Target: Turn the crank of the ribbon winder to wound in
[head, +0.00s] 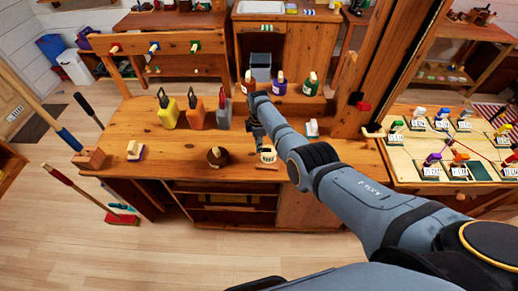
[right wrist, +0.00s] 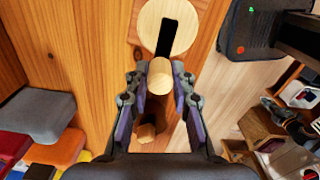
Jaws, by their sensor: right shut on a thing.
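The ribbon winder shows in the right wrist view as a pale round wooden disc (right wrist: 152,22) with a black bar across it, at the wooden edge. A wooden crank knob (right wrist: 160,70) stands up towards the camera between my fingertips. My right gripper (right wrist: 159,88) is shut on this knob, one finger on each side. In the head view my right gripper (head: 262,140) reaches down to the front edge of the workbench, over a small pale piece (head: 267,155) that looks like the winder. The ribbon cannot be made out. My left gripper is not in view.
A pale board (head: 405,150) with small coloured items lies at right.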

